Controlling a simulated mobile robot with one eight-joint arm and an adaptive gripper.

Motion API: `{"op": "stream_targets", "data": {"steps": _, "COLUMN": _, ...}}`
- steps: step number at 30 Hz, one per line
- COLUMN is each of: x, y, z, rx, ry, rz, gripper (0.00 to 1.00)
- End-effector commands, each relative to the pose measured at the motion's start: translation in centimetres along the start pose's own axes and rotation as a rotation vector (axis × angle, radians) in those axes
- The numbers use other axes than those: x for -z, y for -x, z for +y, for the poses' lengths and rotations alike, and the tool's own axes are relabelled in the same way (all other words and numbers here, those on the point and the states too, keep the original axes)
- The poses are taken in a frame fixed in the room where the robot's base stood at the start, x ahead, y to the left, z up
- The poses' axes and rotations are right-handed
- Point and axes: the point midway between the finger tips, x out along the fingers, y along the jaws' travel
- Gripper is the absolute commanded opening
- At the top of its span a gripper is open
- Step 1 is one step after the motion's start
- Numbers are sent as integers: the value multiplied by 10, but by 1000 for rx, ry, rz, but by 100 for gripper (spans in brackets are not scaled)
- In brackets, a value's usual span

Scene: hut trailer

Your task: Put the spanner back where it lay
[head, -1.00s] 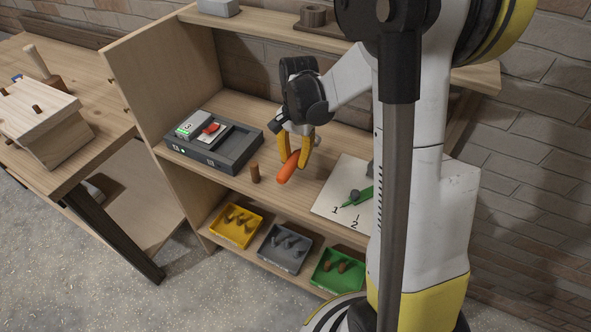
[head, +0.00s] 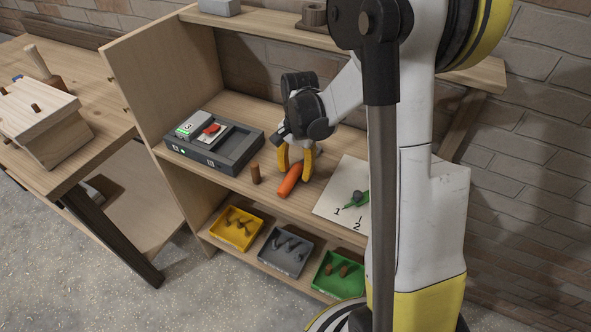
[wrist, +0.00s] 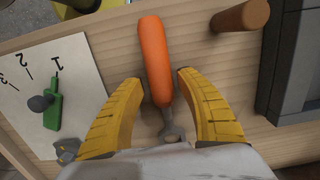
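The spanner has an orange handle (head: 290,180) and a grey metal head (wrist: 173,130). It appears to lie on the wooden middle shelf, between the wooden peg and the white numbered sheet. My gripper (head: 296,167) is low over it. In the wrist view the yellow fingers of my gripper (wrist: 158,79) stand on either side of the spanner, with narrow gaps beside the handle, so they look open around it. The handle's far end points beyond the fingertips toward the shelf's front edge. The head lies back between the fingers, close to the palm.
A brown peg (head: 255,173) stands close left of the spanner, with a dark grey device tray (head: 238,152) beyond. The numbered sheet (head: 328,203), bearing a green pointer with a dark knob (wrist: 52,108), lies right. Yellow, grey and green bins stand below.

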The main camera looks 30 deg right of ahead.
Motion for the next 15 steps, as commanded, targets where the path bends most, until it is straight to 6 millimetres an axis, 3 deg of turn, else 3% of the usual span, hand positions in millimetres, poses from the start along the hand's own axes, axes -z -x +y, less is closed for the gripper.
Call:
{"op": "stream_targets", "data": {"steps": 5, "x": 0, "y": 10, "z": 0, "rx": 0, "ry": 0, "rz": 0, "gripper": 44}}
{"op": "stream_targets", "data": {"steps": 15, "x": 0, "y": 84, "z": 0, "rx": 0, "ry": -1, "rz": 0, "gripper": 44}}
